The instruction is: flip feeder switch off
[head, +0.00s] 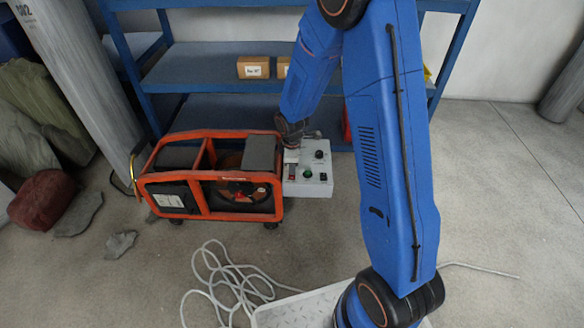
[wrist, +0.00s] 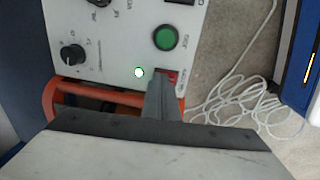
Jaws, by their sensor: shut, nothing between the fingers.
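The white control panel (wrist: 115,45) fills the upper part of the wrist view, with a green button (wrist: 165,38), a black knob (wrist: 73,54) and a small bright lamp (wrist: 139,72). A red switch (wrist: 173,76) sits at its lower edge beside a tiny label I cannot read. My gripper (wrist: 161,78) is shut and empty, its tips over or against the red switch and partly hiding it. I cannot tell contact or the switch's position. In the head view the panel (head: 318,187) is fixed beside an orange-framed machine, and my gripper (head: 291,158) reaches its left side.
The orange-framed machine (head: 208,214) stands left of the panel. A blue shelf (head: 205,68) with cardboard boxes (head: 253,67) is behind. Loose white cable (head: 232,275) lies on the floor in front. Rocks (head: 42,200) lie at left. Floor at right is mostly clear.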

